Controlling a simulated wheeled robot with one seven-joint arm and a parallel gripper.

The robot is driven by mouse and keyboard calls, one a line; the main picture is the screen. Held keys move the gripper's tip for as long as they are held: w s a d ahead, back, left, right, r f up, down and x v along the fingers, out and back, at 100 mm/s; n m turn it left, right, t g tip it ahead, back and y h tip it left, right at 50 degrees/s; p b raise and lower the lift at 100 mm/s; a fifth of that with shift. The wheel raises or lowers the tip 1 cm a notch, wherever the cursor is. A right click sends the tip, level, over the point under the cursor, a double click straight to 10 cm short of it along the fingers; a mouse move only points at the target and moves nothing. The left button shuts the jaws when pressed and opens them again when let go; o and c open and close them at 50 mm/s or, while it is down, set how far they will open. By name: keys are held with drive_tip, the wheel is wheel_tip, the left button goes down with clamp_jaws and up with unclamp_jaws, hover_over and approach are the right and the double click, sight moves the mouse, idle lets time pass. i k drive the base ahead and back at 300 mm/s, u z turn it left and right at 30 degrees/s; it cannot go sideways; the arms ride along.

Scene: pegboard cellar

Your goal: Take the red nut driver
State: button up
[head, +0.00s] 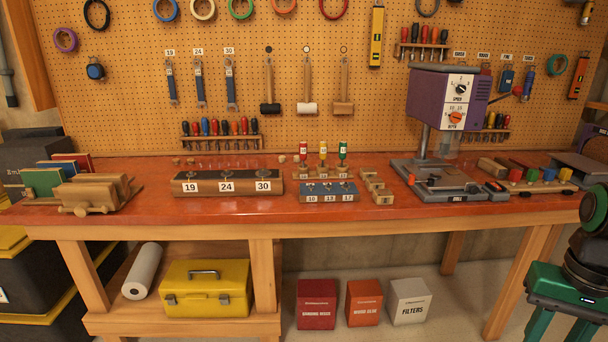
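The red nut driver (303,152) stands upright in a small wooden rack (312,175) near the back of the red-topped bench. Its red handle carries a pale label too small to read surely. A yellow-handled driver (323,152) and a green-handled driver (343,152) stand to its right in the same rack. My gripper (560,329) hangs at the lower right, in front of the bench and far from the rack. Its green fingers point down with a gap between them, and nothing shows between them. The picture's lower edge seems to cut off the fingertips.
In front of the rack sits a blue block (328,198) marked 10, 13 and 17. A wooden block (227,190) marked 19, 24 and 30 lies left. A purple-headed drill press (440,97) stands right. The bench's front strip (330,212) is clear.

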sight(303, 146)
drive_tip(key=k, duration=0.35)
drive_tip(key=u, duration=0.6)
drive_tip(key=i, duration=2)
drive_tip(key=z, duration=0.6)
